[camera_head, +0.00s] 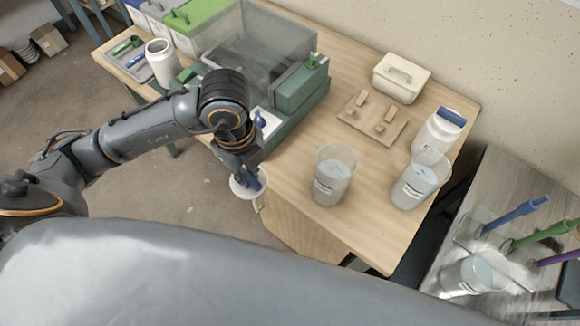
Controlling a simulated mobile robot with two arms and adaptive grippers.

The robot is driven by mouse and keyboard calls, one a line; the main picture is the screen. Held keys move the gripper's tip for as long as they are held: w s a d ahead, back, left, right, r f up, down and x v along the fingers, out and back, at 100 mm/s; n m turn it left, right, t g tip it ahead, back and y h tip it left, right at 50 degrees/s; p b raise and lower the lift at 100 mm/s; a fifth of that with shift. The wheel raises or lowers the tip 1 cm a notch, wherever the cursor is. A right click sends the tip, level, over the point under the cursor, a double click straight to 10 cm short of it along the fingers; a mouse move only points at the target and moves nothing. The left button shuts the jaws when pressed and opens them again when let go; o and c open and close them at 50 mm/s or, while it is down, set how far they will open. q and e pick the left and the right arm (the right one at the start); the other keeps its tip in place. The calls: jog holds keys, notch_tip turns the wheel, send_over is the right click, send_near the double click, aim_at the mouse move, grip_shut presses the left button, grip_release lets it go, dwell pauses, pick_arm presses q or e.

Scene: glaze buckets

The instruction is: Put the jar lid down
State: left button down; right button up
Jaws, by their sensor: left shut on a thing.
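My left gripper (249,173) comes in from the left and is shut on the jar lid (240,188), a pale, round disc with a blue part at the grip. The lid hangs below the fingers, by the front left edge of the wooden table (289,208). The gripper hides part of the lid. An open white jar (160,62) stands at the table's far left. My right gripper is not in view.
Two clear buckets (332,176) (418,181) stand on the right part of the table. A white jar with a blue top (438,133), a wooden board with blocks (372,119) and a cream box (401,78) are behind. A green machine (298,88) stands mid-table. Bare wood lies between it and the near bucket.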

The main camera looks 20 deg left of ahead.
pick_arm(q)
jog(key=shift+a+n, duration=0.1)
jog(key=shift+n, duration=0.3)
jog(key=shift+w+f, duration=0.15)
jog(key=shift+w, duration=0.2)
jog(key=w+d+f+p, duration=0.1)
jog(key=w+f, duration=0.1)
jog(key=w, duration=0.1)
jog(key=w+d+f+p, duration=0.1)
jog(key=w+d+f, duration=0.1)
jog(key=w+f, duration=0.1)
jog(key=w+d+f+p, duration=0.1)
jog(key=w+d+f, duration=0.1)
jog(key=w, duration=0.3)
jog(key=shift+w+f, duration=0.1)
jog(key=shift+f, duration=0.65)
jog(key=shift+w+d+f, duration=0.15)
jog(key=shift+w+f, duration=0.2)
jog(key=shift+f, duration=0.1)
jog(key=shift+w+f+p, duration=0.1)
jog(key=shift+f+p, duration=0.25)
jog(key=shift+p, duration=0.05)
notch_tip(320, 180, down, 2)
jog(key=shift+f+p, duration=0.1)
jog(key=shift+p, duration=0.4)
jog(key=shift+f, duration=0.25)
